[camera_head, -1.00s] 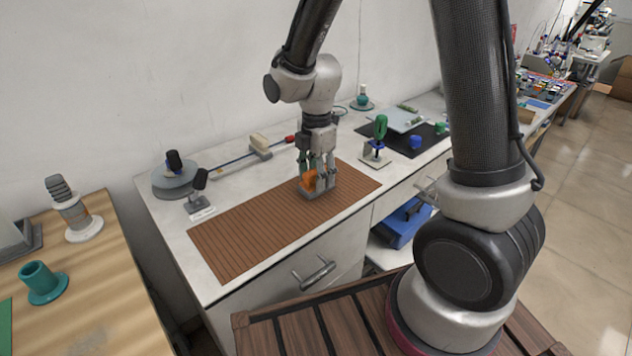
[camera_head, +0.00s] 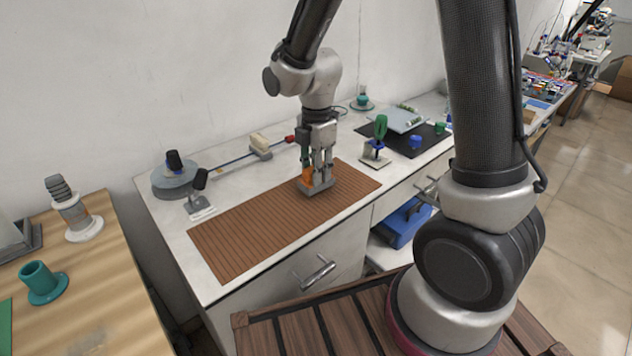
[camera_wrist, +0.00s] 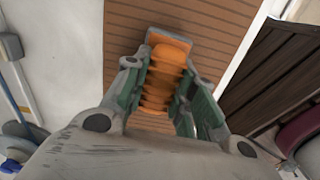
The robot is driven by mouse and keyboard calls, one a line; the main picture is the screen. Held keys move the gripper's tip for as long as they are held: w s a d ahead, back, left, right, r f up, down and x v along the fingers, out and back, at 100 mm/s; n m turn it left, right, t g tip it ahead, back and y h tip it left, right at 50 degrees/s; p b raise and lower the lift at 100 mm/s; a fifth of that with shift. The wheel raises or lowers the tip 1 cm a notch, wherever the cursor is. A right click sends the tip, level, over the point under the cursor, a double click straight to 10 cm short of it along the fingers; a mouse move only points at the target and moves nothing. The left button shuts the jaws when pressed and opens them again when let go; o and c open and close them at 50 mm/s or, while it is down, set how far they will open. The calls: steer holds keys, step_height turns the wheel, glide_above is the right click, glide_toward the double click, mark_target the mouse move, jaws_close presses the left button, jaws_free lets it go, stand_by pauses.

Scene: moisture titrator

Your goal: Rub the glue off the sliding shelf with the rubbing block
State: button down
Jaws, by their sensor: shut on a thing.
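The rubbing block, with a ribbed orange handle (camera_head: 308,176) and a flat grey base (camera_head: 318,188), is on the brown slatted surface (camera_head: 250,228). My gripper (camera_head: 317,168) points down and is shut on the orange handle. In the wrist view the green-padded fingers of my gripper (camera_wrist: 163,85) lie on both sides of the orange handle (camera_wrist: 167,68), and the grey base (camera_wrist: 167,37) shows beyond it. The base seems to rest on the slats. I cannot tell whether this slatted surface is the sliding shelf. I see no clear glue; any under the block is hidden.
A grey disc stand (camera_head: 178,180) and a small black-topped stand (camera_head: 199,190) stand at the left. A blue rod with a cream block (camera_head: 260,145) lies behind. A green-topped stand (camera_head: 378,140) is at the right. Much of the slatted surface is clear.

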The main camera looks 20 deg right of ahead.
steer(key=shift+r, duration=0.4)
steer(key=shift+r, duration=0.1)
steer(key=shift+r, duration=2.45)
steer(key=shift+r, duration=2.5)
